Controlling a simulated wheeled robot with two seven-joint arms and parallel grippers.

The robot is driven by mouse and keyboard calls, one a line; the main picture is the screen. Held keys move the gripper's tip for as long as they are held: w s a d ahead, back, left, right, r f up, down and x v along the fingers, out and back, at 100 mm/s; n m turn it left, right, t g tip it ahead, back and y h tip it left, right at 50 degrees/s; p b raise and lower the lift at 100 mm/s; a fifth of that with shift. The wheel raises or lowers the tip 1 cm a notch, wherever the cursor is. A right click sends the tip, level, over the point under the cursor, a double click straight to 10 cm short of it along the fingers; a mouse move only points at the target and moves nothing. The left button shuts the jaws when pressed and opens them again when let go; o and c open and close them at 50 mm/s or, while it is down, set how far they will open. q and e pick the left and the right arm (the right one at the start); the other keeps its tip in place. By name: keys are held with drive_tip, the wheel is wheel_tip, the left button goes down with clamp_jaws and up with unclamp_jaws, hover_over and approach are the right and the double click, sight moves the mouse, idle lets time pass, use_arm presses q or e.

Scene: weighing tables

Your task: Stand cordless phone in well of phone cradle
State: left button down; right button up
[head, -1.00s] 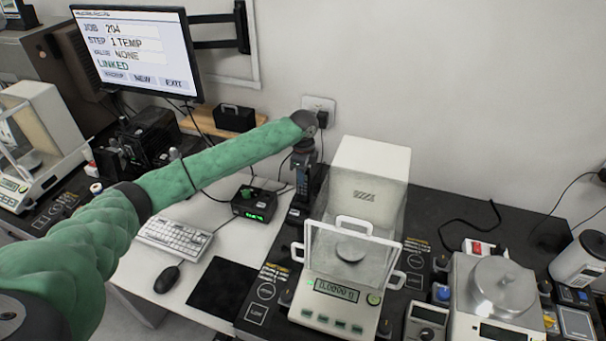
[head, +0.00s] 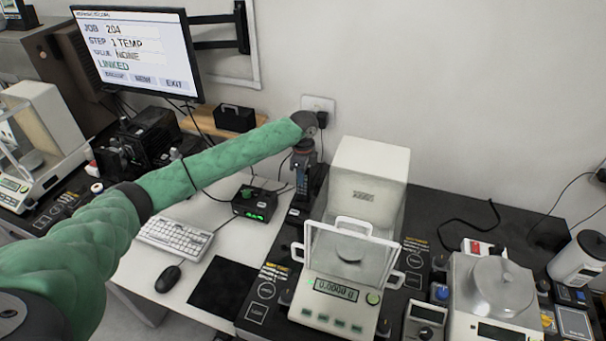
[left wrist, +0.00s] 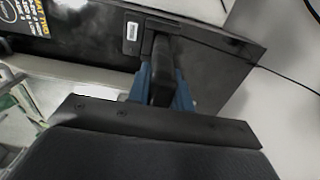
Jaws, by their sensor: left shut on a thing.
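My left gripper (head: 304,190) is at the back left corner of the dark weighing table, left of the tall white balance housing. In the left wrist view my left gripper (left wrist: 161,92) shows two blue fingers shut on the black cordless phone (left wrist: 162,68), which lies between them. The phone's far end reaches toward a dark surface, and I cannot tell whether it touches it or sits in a well. My right gripper is not in view.
The balance (head: 337,290) with its raised clear shield stands close right of the gripper. A black box with green digits (head: 254,203) sits to the left. The keyboard (head: 174,238), mouse (head: 168,279) and black mat (head: 222,287) lie on the white desk. A wall socket (head: 318,105) is behind.

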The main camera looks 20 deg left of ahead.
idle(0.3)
use_arm(q)
drive_tip(key=shift+p, duration=0.4)
idle(0.3)
drive_tip(key=shift+p, duration=0.4)
drive_tip(key=shift+f, duration=1.4)
idle(1.7)
drive_tip(key=c, duration=1.2)
unclamp_jaws()
drive_tip(key=shift+o, duration=0.6)
drive_tip(key=o, duration=0.5)
drive_tip(key=shift+c, duration=0.2)
drive_tip(key=shift+r, duration=0.1)
